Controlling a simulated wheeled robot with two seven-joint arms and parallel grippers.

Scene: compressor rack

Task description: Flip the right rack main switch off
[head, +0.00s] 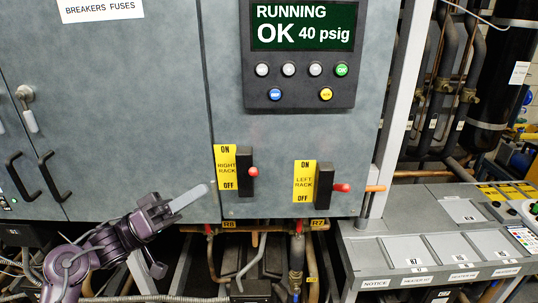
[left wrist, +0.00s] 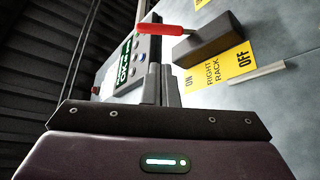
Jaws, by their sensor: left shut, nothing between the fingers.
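The right rack switch (head: 243,176) is a black block with a red-tipped lever (head: 253,171), on the grey cabinet beside a yellow RIGHT RACK label (head: 227,167) with ON at top and OFF at bottom. The lever sticks outward; its exact setting is hard to tell. My left gripper (head: 200,190) is shut and empty, left of the label and a little below the lever. In the left wrist view, the red lever (left wrist: 162,30) crosses the picture near the shut fingers (left wrist: 158,75), beside the black block (left wrist: 210,38); contact cannot be told. My right gripper is not in view.
A similar left rack switch (head: 323,184) with a red-tipped lever stands to the right. A display panel (head: 300,70) above reads RUNNING OK 40 psig. Pipes and valves (head: 297,250) lie below the cabinet edge. A grey console (head: 395,248) stands at right.

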